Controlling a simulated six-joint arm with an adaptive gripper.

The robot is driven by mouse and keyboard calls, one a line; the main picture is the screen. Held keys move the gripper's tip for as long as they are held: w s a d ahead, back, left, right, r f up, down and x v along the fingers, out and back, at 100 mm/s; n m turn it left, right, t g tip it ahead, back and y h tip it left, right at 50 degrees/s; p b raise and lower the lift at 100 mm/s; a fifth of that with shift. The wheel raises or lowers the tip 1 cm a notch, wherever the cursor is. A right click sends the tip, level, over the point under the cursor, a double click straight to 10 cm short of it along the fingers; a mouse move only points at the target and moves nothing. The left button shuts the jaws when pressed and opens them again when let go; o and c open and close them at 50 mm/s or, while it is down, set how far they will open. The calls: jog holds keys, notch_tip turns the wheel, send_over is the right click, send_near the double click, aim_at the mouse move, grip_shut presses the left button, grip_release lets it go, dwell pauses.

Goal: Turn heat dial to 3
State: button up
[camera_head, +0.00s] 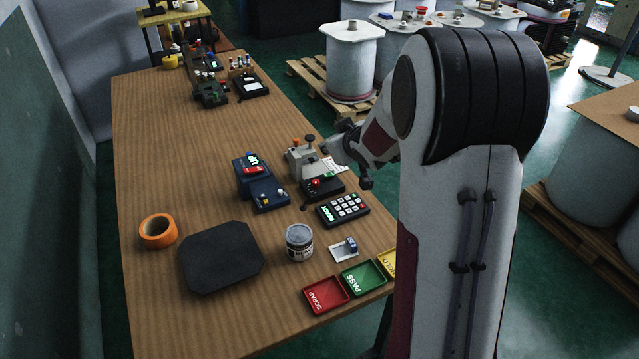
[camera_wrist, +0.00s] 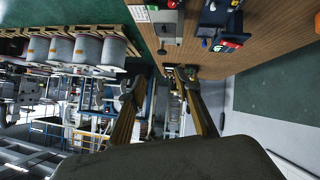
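No dial with readable numbers shows, so I cannot tell which control is the heat dial or its setting. A small grey machine (camera_head: 301,160) with an orange knob and a black knob on top stands at the table's right side. A dark blue unit (camera_head: 249,180) with a green display and small knobs stands left of it. My gripper (camera_head: 346,154) is by the grey machine's right side, partly hidden by my arm; I cannot tell whether it touches. In the wrist view my gripper (camera_wrist: 159,80) has its fingers spread with nothing between them. The grey machine also shows there (camera_wrist: 167,27), at the top.
A black box with a red knob (camera_head: 318,188) and a keypad (camera_head: 343,209) stand close in front of the grey machine. A tin (camera_head: 299,243), black pad (camera_head: 221,257), orange tape roll (camera_head: 158,231) and red tray (camera_head: 325,296) lie nearer. The table's left middle is clear.

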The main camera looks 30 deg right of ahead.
jog(key=w+d+f+n+t+y, duration=0.1)
jog(key=w+d+f+y, duration=0.2)
jog(key=f, duration=0.6)
jog(key=y, duration=0.2)
send_near(317, 183)
jog(key=shift+w+d+f+n+t, duration=0.15)
jog(key=shift+w+n+t, duration=0.15)
jog(key=shift+t, duration=0.1)
jog(key=shift+s+f, duration=0.1)
jog(key=shift+f, duration=0.35)
jog(key=shift+a+x, duration=0.2)
jog(key=shift+x, duration=3.65)
jog(key=shift+r, duration=0.1)
grip_shut()
